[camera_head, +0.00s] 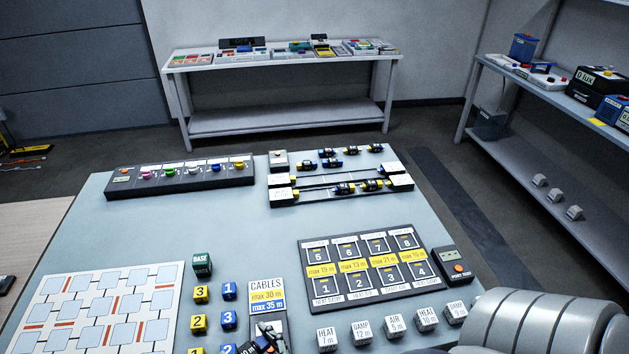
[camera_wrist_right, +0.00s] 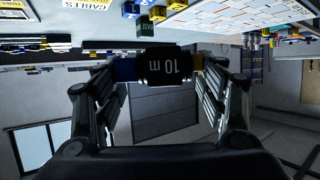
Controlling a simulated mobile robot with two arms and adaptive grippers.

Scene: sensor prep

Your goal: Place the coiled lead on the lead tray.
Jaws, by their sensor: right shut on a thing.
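My right gripper (camera_wrist_right: 165,75) is shut on a coiled lead (camera_wrist_right: 166,67). The lead has a black body marked "10 m", a blue end and a yellow end, and it is seen from close up in the right wrist view. In the head view a dark tray (camera_head: 281,318) with a label reading CABLES, max 30 m, max 35 m, lies at the bottom centre. Dark shapes with blue and yellow parts show at its lower end, cut off by the picture's edge; I cannot tell whether the held lead is among them. My left gripper is not in view.
Number cubes (camera_head: 199,323) and a BASE cube (camera_head: 202,264) stand left of the CABLES tray. A numbered panel (camera_head: 370,268) and several white cubes (camera_head: 396,320) are to its right. More leads (camera_head: 344,188) lie on a rack farther back. My right arm covers the lower right.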

